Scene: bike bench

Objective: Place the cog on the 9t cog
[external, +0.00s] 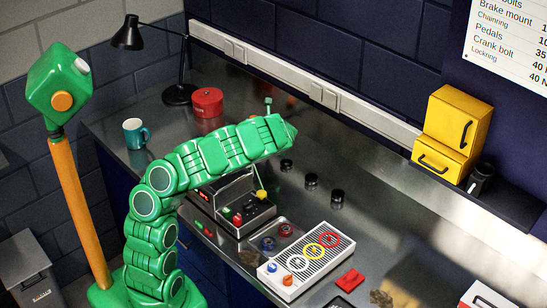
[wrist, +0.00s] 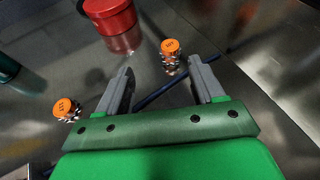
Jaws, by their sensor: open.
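In the wrist view, my gripper (wrist: 160,78) is open, with its two grey fingers apart and nothing between them. An orange-topped part with metal teeth (wrist: 170,52), which looks like a cog, stands just beyond the fingertips, nearer the right finger. A second similar orange-topped toothed part (wrist: 66,109) stands to the left, outside the left finger. Both tops carry dark marks too small to read, so I cannot tell which is the 9t cog. In the external view, my green arm reaches over the bench and its fingers are not clear.
A red tin (external: 207,102) and a teal mug (external: 135,133) stand at the bench's back left, by a black lamp (external: 181,94). Several black knobs (external: 311,180) stand mid-bench. A control box (external: 245,213) and a white ringed panel (external: 315,272) are nearer the front.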

